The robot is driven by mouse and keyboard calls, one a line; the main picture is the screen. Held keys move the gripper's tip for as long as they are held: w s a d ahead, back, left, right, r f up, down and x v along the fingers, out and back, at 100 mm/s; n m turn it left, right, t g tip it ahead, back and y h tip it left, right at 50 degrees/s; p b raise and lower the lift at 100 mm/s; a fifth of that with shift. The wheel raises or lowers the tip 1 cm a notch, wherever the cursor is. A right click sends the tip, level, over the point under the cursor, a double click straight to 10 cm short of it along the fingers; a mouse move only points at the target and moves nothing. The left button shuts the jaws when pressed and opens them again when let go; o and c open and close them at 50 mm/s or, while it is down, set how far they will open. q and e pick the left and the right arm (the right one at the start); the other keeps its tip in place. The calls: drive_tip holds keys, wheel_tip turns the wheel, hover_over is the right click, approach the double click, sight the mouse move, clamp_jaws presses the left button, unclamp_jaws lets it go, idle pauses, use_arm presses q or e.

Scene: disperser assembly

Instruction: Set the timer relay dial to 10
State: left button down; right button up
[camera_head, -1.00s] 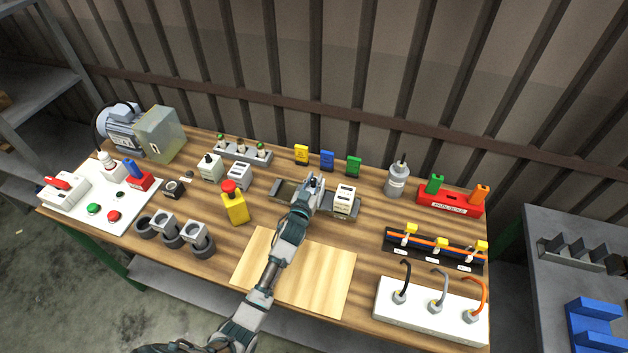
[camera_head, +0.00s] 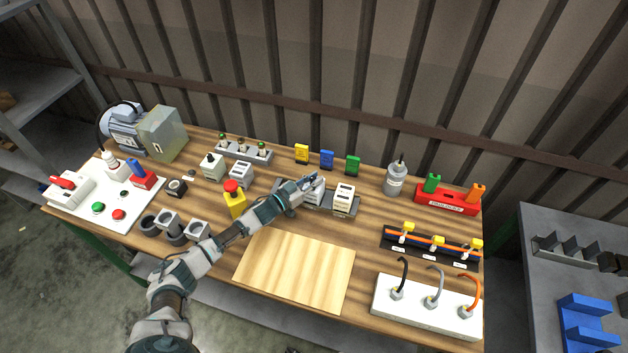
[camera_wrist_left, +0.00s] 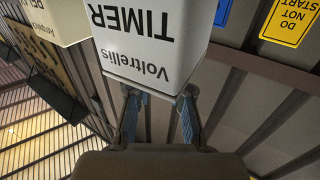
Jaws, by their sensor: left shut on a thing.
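The timer relay (camera_head: 318,190) is a pale box on the rail in the middle of the table. In the left wrist view its printed face (camera_wrist_left: 150,45) looms large and upside down, reading "Voltrellis TIMER". My left gripper (camera_head: 305,185) is at the relay's top, coming from the left. In the left wrist view my left gripper's two fingers (camera_wrist_left: 160,100) reach past the relay's near edge, a little apart. The dial between them is hidden, so its setting cannot be read. My right gripper is not in view.
A second white relay (camera_head: 344,198) stands close on the right on the same rail (camera_head: 330,205). A yellow bottle-like part with a red top (camera_head: 235,200) stands left, near my forearm. A bare wooden board (camera_head: 297,270) lies in front. Yellow, blue and green tags stand behind.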

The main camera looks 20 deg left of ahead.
sight(314, 178)
use_arm(q)
drive_tip(key=shift+f+m+g+h, duration=0.1)
drive_tip(key=shift+m+g+h, duration=0.4)
drive_tip(key=shift+h, duration=0.2)
drive_tip(key=shift+b, duration=0.3)
drive_tip(key=c, duration=1)
unclamp_jaws()
wheel_tip(314, 178, up, 10)
drive_tip(key=shift+f, duration=0.1)
